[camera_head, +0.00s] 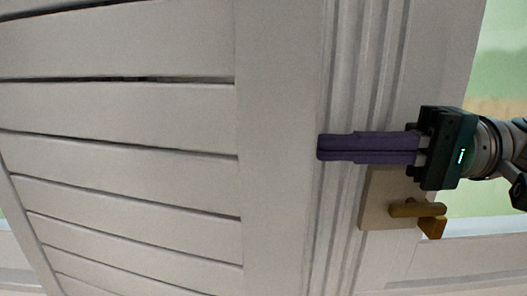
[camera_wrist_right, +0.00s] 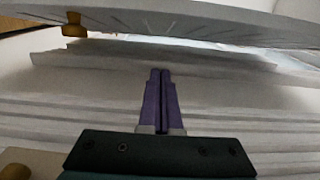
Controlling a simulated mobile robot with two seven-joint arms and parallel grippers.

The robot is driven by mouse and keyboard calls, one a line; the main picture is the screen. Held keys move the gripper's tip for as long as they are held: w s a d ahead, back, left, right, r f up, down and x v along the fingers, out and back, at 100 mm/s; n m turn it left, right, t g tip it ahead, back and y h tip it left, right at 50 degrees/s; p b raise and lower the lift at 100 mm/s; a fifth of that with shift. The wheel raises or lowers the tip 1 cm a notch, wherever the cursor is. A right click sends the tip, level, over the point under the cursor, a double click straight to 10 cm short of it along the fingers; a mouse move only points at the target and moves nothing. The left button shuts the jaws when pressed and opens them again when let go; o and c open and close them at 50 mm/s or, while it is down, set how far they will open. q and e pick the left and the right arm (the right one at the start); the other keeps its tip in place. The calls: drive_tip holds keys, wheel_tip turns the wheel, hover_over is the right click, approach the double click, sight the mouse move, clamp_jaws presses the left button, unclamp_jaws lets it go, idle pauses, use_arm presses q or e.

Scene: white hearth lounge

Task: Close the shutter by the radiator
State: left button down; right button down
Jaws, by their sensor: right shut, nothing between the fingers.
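The shutter (camera_head: 275,130) is a white louvred panel with slanting slats, filling the left and middle of the head view. In the wrist view a pale slatted panel (camera_wrist_right: 210,28), which looks like the shutter, spans the top beyond the fingertips. My right gripper (camera_head: 322,147) comes in from the right with its purple fingers shut and empty. It points left, its tips at the shutter's right edge in the picture; I cannot tell if they touch it. It also shows in the wrist view (camera_wrist_right: 160,74). My left gripper is not in view. No radiator is recognisable.
A brass handle (camera_head: 415,209) on a beige plate (camera_head: 375,200) sits on the white window frame (camera_head: 400,60), just below my right gripper. Window glass (camera_head: 503,65) with green outside lies at the right. A brass knob (camera_wrist_right: 74,26) shows at the wrist view's upper left.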

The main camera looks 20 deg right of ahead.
sight(260, 167)
drive_tip(key=a+p, duration=0.2)
drive_tip(key=a, duration=0.2)
drive_tip(key=a+p, duration=0.1)
drive_tip(key=a, duration=0.3)
drive_tip(key=shift+a+r+p, duration=0.2)
drive_tip(key=shift+a+p, duration=0.1)
drive_tip(key=shift+p, duration=0.1)
drive_tip(key=shift+s+a+f+p, duration=0.15)
drive_tip(key=shift+s+a+p, duration=0.2)
drive_tip(key=shift+s, duration=0.25)
drive_tip(key=shift+s, duration=0.1)
